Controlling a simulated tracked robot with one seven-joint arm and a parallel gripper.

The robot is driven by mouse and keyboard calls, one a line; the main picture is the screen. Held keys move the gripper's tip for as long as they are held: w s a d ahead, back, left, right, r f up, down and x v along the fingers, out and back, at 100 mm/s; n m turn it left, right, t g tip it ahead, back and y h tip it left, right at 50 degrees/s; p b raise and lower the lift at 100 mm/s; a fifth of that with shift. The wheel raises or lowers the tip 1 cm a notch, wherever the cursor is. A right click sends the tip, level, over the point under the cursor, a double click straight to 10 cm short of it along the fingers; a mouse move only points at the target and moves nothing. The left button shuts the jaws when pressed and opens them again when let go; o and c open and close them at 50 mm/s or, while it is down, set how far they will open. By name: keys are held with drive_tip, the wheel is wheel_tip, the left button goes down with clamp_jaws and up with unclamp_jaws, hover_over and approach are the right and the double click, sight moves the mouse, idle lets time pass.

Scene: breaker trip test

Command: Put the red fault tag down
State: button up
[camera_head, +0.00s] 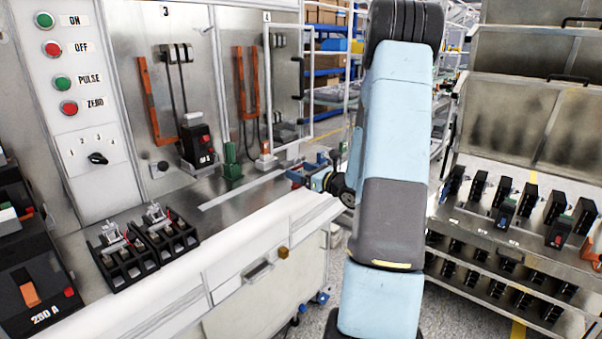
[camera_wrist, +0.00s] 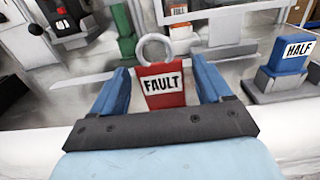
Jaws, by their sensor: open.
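The red fault tag (camera_wrist: 163,101) shows in the middle of the wrist view, with a white FAULT label and a pale ring at its top. My gripper (camera_wrist: 160,68) is open, with one blue finger on each side of the tag. Gaps show between the tag and both fingers. Whether the tag's bottom touches the bench is hidden by the gripper body. In the head view my gripper (camera_head: 303,177) is over the right end of the bench, partly hidden by my arm; I cannot make out the tag there.
A blue HALF tag (camera_wrist: 290,57) stands on a grey base to the right. A green post (camera_wrist: 124,32) and a black breaker (camera_wrist: 66,20) are behind, left. The bench's white front edge (camera_head: 180,285) is near. A breaker rack (camera_head: 515,215) stands at far right.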

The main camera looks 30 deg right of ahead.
drive_tip(key=v, duration=1.1)
drive_tip(key=s+a+r+n+g+y, duration=0.1)
drive_tip(key=s+a+r+n+g, duration=0.25)
drive_tip(key=a+n, duration=0.35)
drive_tip(key=s+a+r+n+g+y, duration=0.25)
drive_tip(key=a+n+g, duration=0.2)
drive_tip(key=a, duration=0.45)
drive_tip(key=s+a+r+n+g+y, duration=0.1)
drive_tip(key=s+a+r+n+g, duration=0.15)
drive_tip(key=a+n+g, duration=0.4)
drive_tip(key=s+a+r+n+h, duration=0.2)
drive_tip(key=s+a+n+h, duration=0.3)
drive_tip(key=s+n, duration=0.3)
drive_tip(key=s+d+r+n+t+h, duration=0.2)
drive_tip(key=s+r+n+t+h, duration=0.1)
drive_tip(key=s+r+n+h, duration=0.2)
drive_tip(key=shift+s+d+r+n+h, duration=0.15)
drive_tip(key=shift+s+r+n+h, duration=0.3)
drive_tip(key=shift+s, duration=0.4)
